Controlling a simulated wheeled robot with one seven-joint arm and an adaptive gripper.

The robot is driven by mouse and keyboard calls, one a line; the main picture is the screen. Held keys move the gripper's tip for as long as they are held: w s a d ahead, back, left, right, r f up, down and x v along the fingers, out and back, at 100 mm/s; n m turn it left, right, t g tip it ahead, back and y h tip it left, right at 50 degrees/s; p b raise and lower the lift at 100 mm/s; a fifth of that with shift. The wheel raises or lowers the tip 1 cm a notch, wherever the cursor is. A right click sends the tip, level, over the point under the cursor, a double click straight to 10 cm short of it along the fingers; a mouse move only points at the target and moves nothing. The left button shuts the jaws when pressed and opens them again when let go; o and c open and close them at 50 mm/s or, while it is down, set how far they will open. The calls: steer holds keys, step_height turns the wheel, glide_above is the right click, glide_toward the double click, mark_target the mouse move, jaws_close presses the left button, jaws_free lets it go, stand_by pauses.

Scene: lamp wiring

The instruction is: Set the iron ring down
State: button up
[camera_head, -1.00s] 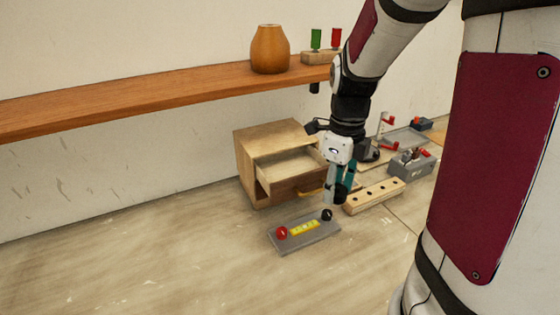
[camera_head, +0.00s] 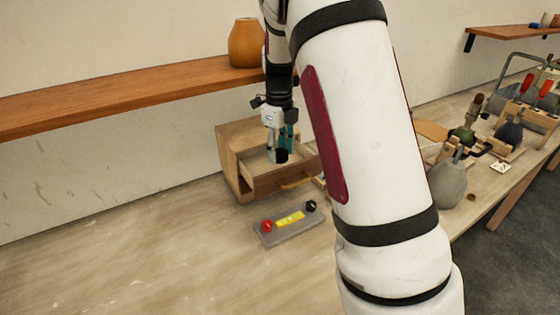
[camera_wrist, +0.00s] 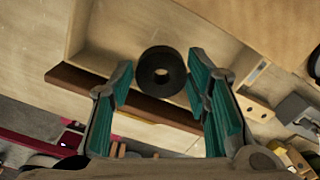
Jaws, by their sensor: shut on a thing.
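The iron ring (camera_wrist: 162,71) is a thick dark ring with a round hole, seen between my fingertips in the wrist view. My gripper (camera_head: 281,150) is shut on it, with teal pads on both sides. In the head view the ring (camera_head: 281,156) shows as a dark spot at the fingertips. My gripper points down over the open drawer (camera_head: 262,183) of a wooden cabinet (camera_head: 232,150). The drawer's brown front edge (camera_wrist: 85,84) crosses below the ring in the wrist view. I cannot tell the ring's height above the drawer floor.
A grey plate (camera_head: 290,234) with red and black knobs and a yellow strip lies in front of the drawer. A wooden shelf (camera_head: 120,90) with an orange vase (camera_head: 246,43) runs above. The bench at left is clear. Several tools stand at right, and my arm hides part of the bench.

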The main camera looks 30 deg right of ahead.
mark_target(279, 162)
steer(key=shift+f+p, duration=0.35)
steer(key=shift+f, duration=1.85)
steer(key=shift+f, duration=0.15)
steer(key=o, duration=1.3)
step_height(279, 162, up, 8)
steer(key=b, duration=0.1)
steer(key=shift+f, duration=0.1)
